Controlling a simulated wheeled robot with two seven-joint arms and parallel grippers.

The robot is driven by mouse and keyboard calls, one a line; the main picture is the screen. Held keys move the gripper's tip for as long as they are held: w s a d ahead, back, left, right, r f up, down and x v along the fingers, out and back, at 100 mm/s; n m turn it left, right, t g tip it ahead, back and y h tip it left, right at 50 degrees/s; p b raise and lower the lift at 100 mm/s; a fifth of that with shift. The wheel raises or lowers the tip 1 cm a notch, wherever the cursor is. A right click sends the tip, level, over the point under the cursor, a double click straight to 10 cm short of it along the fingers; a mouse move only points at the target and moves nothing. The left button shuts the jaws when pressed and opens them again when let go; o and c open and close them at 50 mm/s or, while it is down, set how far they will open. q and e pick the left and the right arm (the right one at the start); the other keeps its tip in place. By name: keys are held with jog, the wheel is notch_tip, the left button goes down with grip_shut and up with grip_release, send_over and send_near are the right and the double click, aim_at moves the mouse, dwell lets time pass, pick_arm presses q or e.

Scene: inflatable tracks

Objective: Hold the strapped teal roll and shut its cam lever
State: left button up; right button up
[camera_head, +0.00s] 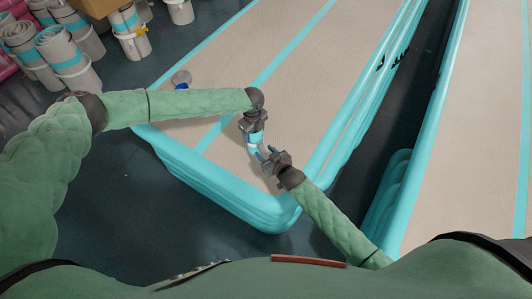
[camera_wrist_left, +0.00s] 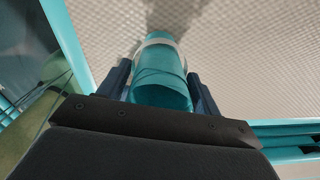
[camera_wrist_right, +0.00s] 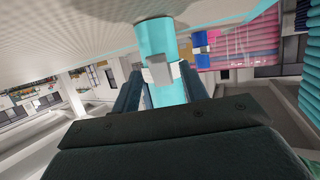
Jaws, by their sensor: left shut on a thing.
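The teal roll (camera_head: 257,138) stands over the front part of the large inflatable track. My left gripper (camera_head: 253,127) is shut on it; in the left wrist view the roll (camera_wrist_left: 160,88) fills the space between the fingers, with a pale strap (camera_wrist_left: 158,42) around it beyond them. In the right wrist view the roll (camera_wrist_right: 156,38) is roughly upright, with a pale grey buckle or cam lever (camera_wrist_right: 160,72) on its near side. My right gripper (camera_head: 263,153) is open, its fingers close to the roll's lower part and pointing at it. The lever's exact angle is unclear.
The beige track with teal edges (camera_head: 300,75) lies under both grippers. Several strapped grey rolls (camera_head: 68,62) and a cardboard box (camera_head: 95,7) are at upper left. A second track (camera_head: 490,120) lies at right.

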jog(key=v, duration=1.2)
jog(key=shift+w, duration=0.1)
jog(key=w+a+r+g+h, duration=0.4)
jog(key=w+r+g+h, duration=0.15)
jog(key=r+g, duration=0.2)
jog(key=shift+g+y, duration=0.45)
jog(key=x, duration=1.2)
jog(key=shift+w+d+f, duration=0.15)
jog(key=shift+w+d, duration=0.05)
jog(key=shift+w, duration=0.3)
grip_shut()
